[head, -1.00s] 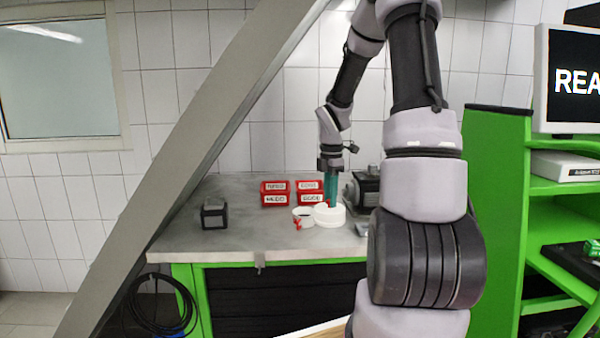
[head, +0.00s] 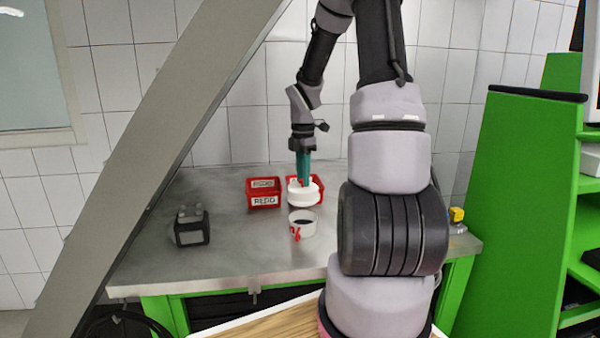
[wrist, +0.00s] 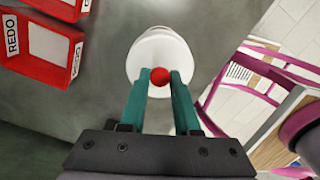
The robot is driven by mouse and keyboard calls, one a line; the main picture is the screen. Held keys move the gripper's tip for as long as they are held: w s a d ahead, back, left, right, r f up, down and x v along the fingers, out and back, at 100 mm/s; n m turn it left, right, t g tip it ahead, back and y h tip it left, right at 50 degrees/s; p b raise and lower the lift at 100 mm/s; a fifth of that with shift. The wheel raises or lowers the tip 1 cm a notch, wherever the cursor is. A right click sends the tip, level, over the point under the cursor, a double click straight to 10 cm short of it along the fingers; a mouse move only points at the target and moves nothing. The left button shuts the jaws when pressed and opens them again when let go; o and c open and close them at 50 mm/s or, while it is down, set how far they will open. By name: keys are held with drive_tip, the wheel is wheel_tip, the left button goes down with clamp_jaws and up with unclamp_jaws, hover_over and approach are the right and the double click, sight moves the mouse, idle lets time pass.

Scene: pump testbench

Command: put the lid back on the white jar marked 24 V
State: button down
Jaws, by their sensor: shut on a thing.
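A white round lid (head: 308,193) with a red knob (wrist: 160,76) hangs from my gripper (head: 304,180). In the wrist view, the green fingers are shut on the knob from both sides, and the lid (wrist: 150,53) shows as a white disc beyond them. The white jar (head: 308,228) stands on the grey bench, with its dark open mouth upward and red marking on its front; I cannot read it.
A dark block-like device (head: 191,227) sits at the bench's left. A slanted grey beam (head: 165,150) crosses the foreground. The bench (head: 235,255) is clear in front of the jar.

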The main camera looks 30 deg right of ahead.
drive_tip(key=shift+f, duration=2.9)
drive_tip(key=shift+f, duration=0.15)
drive_tip(key=shift+c, duration=0.4)
unclamp_jaws()
drive_tip(key=shift+r, duration=3.5)
